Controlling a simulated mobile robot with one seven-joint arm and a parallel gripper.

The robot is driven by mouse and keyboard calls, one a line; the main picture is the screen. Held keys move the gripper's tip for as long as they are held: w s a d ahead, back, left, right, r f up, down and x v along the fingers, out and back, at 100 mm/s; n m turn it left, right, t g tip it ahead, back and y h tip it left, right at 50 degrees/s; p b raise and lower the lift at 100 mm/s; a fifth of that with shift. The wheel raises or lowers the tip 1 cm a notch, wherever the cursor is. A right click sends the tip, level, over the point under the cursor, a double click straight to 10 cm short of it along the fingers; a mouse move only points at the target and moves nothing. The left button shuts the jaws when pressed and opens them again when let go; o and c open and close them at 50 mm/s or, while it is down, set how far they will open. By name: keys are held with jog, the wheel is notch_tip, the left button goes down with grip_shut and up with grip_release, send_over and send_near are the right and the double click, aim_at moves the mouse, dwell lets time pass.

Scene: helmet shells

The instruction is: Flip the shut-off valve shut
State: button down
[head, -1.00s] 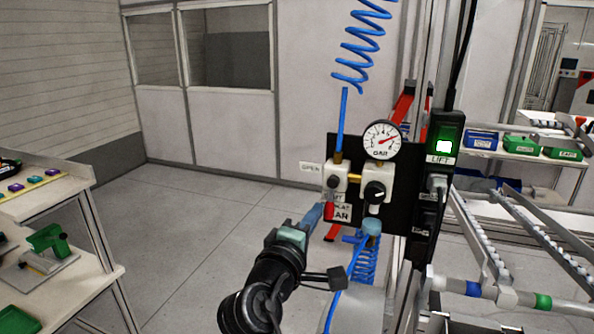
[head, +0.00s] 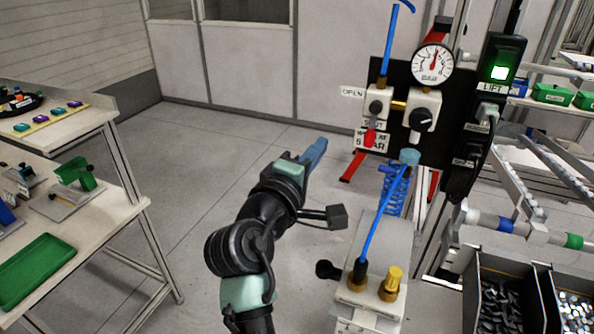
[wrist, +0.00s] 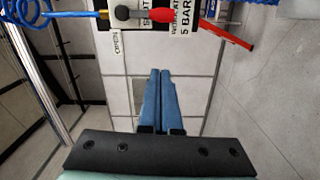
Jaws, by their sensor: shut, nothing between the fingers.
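The shut-off valve (head: 378,103) is a pale block on the black panel, with a blue hose from above. Its red-tipped lever (head: 370,138) points down, over the SHUT label (head: 374,124); the OPEN label (head: 352,92) is to the valve's left. In the wrist view the red lever (wrist: 163,14) lies at the top edge, beside the SHUT label. My gripper (head: 319,147) has its blue fingers together and empty, left of the lever and apart from it. The wrist view shows the closed fingers (wrist: 160,73) below the lever in the picture.
A round pressure gauge (head: 433,63) has its needle nearly upright. A regulator with a black knob (head: 421,118) sits right of the valve. A green-lit lift switch (head: 500,71) is farther right. A workbench (head: 115,215) stands left; open floor lies between.

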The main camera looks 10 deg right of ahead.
jog(key=s+a+r+m+t+y, duration=0.3)
jog(key=s+a+r+t, duration=0.1)
jog(key=s+r, duration=0.3)
jog(key=s+a+r+m+t+y+b, duration=0.1)
jog(key=s+a+r+m+t+y, duration=0.2)
jog(key=s+r, duration=0.4)
jog(key=s+a+r+m+t+y+b, duration=0.1)
jog(key=s+a+r+m+t+y, duration=0.2)
jog(key=r, duration=1)
jog(key=s+a+t+y, duration=0.1)
jog(key=s+a+t, duration=0.1)
jog(key=s+t, duration=0.1)
jog(key=shift+s+a+r+m+y, duration=0.15)
jog(key=shift+s+r+m+y, duration=0.25)
jog(key=shift+s, duration=0.3)
